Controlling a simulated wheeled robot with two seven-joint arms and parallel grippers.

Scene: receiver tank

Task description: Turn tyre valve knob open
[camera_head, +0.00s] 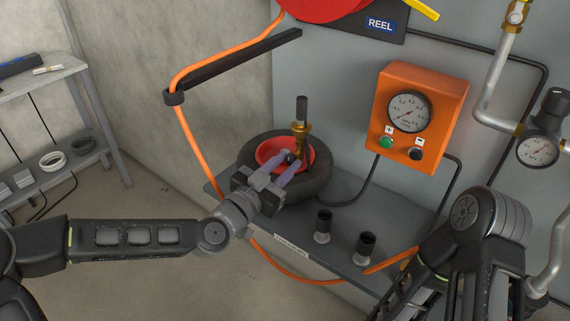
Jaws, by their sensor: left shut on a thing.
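The tyre (315,183) lies flat on the grey shelf with a red rim (268,150) in its middle. A brass valve (301,135) with a dark upright top stands over the rim. A small black knob (291,158) shows low on the valve's near side. My left gripper (289,167) reaches in from the lower left, with its purple fingers shut on the knob. The fingers hide part of the knob, so its turn angle cannot be told. My right arm is folded at the lower right, and its fingertips do not show.
The shelf (345,195) carries two dark cylindrical fittings (324,222) in front of the tyre. An orange gauge box (415,115) is on the wall behind. Pipes with a gauge (537,150) are at right. An orange hose (185,135) hangs at left.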

